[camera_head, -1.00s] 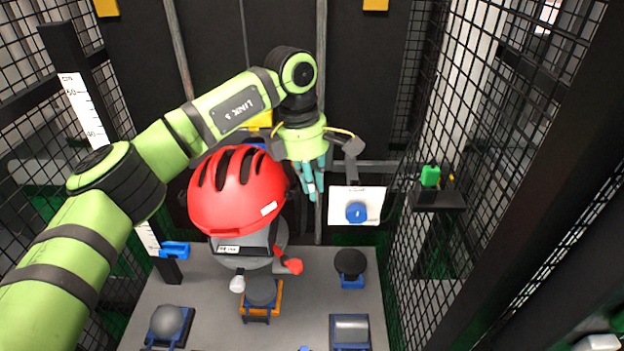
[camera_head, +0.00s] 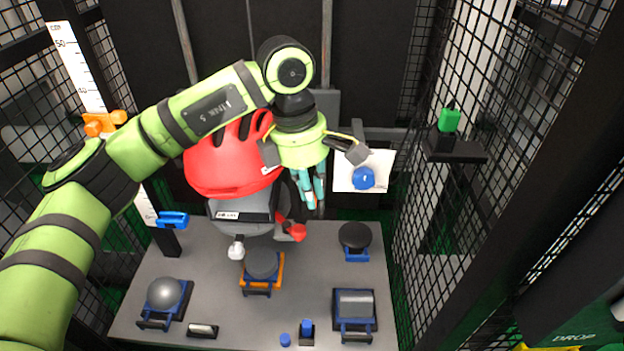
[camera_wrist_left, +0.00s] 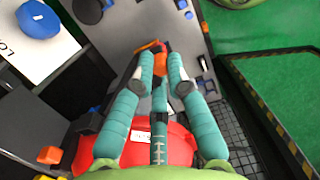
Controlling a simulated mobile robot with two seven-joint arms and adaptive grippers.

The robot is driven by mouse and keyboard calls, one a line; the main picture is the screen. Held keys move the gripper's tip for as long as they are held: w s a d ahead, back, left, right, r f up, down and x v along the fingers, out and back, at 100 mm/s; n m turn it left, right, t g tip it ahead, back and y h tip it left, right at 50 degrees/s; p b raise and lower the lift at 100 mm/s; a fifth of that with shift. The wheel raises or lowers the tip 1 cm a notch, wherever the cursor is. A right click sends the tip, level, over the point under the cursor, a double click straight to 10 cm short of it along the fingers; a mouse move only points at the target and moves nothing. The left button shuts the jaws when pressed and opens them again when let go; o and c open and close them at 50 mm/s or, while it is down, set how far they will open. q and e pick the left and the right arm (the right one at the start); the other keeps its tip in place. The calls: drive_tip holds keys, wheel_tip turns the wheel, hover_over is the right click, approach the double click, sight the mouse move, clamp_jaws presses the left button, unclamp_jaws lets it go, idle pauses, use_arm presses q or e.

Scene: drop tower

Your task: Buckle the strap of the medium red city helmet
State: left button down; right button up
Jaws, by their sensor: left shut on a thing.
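The red helmet (camera_head: 225,165) sits on a grey headform (camera_head: 240,214) at the middle left of the head view, partly covered by my left arm. Its red shell also shows at the bottom of the left wrist view (camera_wrist_left: 125,153). My left gripper (camera_head: 312,203) points down just right of the helmet. I cannot tell whether that part is a strap end or buckle. A red knob-like piece (camera_head: 297,231) and a white one (camera_head: 236,250) show below the headform. My right gripper is out of view.
A grey table (camera_head: 215,300) holds several blue-framed anvils, and an orange-framed one (camera_head: 262,282) stands in front of the headform. A white panel with a blue button (camera_head: 363,178) is right of my gripper. Mesh walls enclose both sides; a green switch (camera_head: 449,120) is on the right.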

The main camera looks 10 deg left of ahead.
use_arm(q)
drive_tip(key=shift+s+a+f+b, duration=2)
drive_tip(key=shift+s+a, duration=0.95)
drive_tip(key=shift+a, duration=2.8)
drive_tip(key=shift+w+a, duration=1.35)
drive_tip(key=shift+a, duration=9.15)
drive_tip(key=w+r+p, duration=0.7)
drive_tip(key=w+p, duration=0.6)
drive_tip(key=p, duration=0.3)
drive_tip(key=shift+d+r+p, duration=0.35)
drive_tip(key=shift+d+r, duration=0.05)
drive_tip(key=shift+d, duration=0.05)
drive_tip(key=shift+d+f, duration=0.1)
drive_tip(key=shift+f, duration=0.15)
drive_tip(key=shift+f, duration=0.3)
